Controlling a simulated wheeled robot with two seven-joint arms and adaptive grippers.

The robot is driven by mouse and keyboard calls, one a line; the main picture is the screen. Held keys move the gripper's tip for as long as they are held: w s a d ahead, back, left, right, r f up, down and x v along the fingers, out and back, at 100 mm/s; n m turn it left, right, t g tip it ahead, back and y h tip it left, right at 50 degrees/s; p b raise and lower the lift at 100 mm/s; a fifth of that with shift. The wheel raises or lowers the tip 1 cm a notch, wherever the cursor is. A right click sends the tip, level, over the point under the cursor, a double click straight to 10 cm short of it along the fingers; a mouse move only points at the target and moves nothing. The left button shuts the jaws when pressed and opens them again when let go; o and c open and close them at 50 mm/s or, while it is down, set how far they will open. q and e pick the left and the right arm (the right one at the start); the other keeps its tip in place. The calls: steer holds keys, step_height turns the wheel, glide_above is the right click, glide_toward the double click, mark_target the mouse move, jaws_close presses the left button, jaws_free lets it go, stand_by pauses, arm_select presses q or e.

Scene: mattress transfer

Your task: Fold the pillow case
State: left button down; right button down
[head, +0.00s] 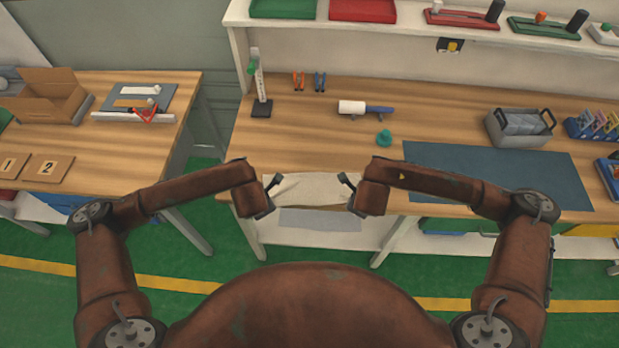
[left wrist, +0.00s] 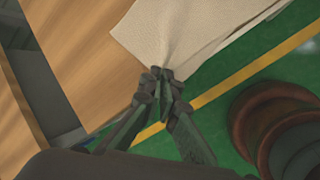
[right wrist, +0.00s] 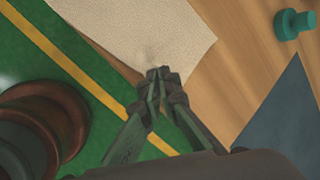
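The cream pillow case (head: 312,189) lies at the front edge of the wooden table, between my two grippers. My left gripper (head: 272,192) is at its left front corner. In the left wrist view the fingers (left wrist: 163,78) are closed together on the fabric (left wrist: 190,35), which puckers at the tips. My right gripper (head: 349,190) is at its right front corner. In the right wrist view the fingers (right wrist: 160,76) are closed on the cloth edge (right wrist: 150,30), with small creases at the tips. A cloth layer sticks out past the table edge in the left wrist view.
The wooden table (head: 290,140) holds a blue-grey mat (head: 500,175) at right, a teal knob (head: 384,138), a white roller (head: 352,107) and a grey bin (head: 519,128). The wood behind the cloth is mostly clear. A side table (head: 110,150) stands at left.

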arm_select(q)
steer(key=shift+s+d, duration=0.1)
arm_select(e)
steer(key=shift+s+d, duration=0.1)
steer(key=shift+s, duration=0.05)
arm_select(q)
steer(key=c, duration=2.7)
jaws_free()
arm_select(e)
steer(key=c, duration=2.7)
jaws_free()
steer(key=shift+c, duration=0.2)
